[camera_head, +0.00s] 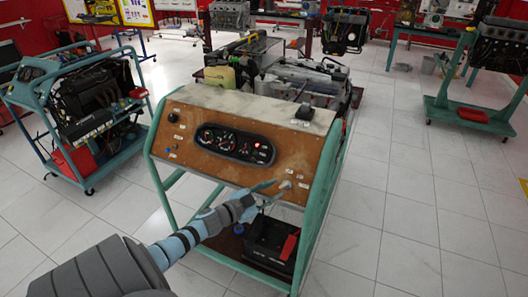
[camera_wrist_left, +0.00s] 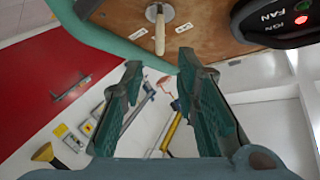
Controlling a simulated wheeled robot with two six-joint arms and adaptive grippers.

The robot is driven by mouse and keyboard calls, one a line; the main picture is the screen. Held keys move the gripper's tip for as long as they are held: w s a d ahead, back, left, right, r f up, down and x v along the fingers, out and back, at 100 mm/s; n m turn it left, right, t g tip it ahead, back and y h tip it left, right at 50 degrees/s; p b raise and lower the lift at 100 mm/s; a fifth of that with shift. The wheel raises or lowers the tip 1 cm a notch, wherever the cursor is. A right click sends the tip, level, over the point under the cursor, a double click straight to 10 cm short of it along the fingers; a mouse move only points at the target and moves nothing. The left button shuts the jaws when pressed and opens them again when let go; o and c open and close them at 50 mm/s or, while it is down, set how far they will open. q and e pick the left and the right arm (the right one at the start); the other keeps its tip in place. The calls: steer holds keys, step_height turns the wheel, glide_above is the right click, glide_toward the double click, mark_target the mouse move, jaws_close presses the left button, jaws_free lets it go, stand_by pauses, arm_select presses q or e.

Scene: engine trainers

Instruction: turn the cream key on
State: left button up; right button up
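The cream key (camera_wrist_left: 160,36) sits in a round metal switch on the brown control panel (camera_wrist_left: 205,20), with small white labels on both sides. In the head view, the key's switch (camera_head: 286,184) is at the lower right of the panel. My left gripper (camera_head: 277,190) reaches to the panel beside the key. In the wrist view, my left gripper (camera_wrist_left: 156,68) is open, its two green fingers apart. The key appears beyond the fingertips and roughly in line with the gap; nothing is held. My right gripper is not in view.
The panel carries a gauge cluster (camera_head: 236,144) with a red light, left of the key. A green frame (camera_head: 322,215) surrounds the panel, with a black battery (camera_head: 270,240) low inside. Another engine stand (camera_head: 95,110) is at left. Clear tiled floor (camera_head: 410,220) lies at right.

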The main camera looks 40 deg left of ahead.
arm_select(q)
steer(key=s, duration=0.5)
steer(key=shift+a+r, duration=0.25)
steer(key=shift+r, duration=0.05)
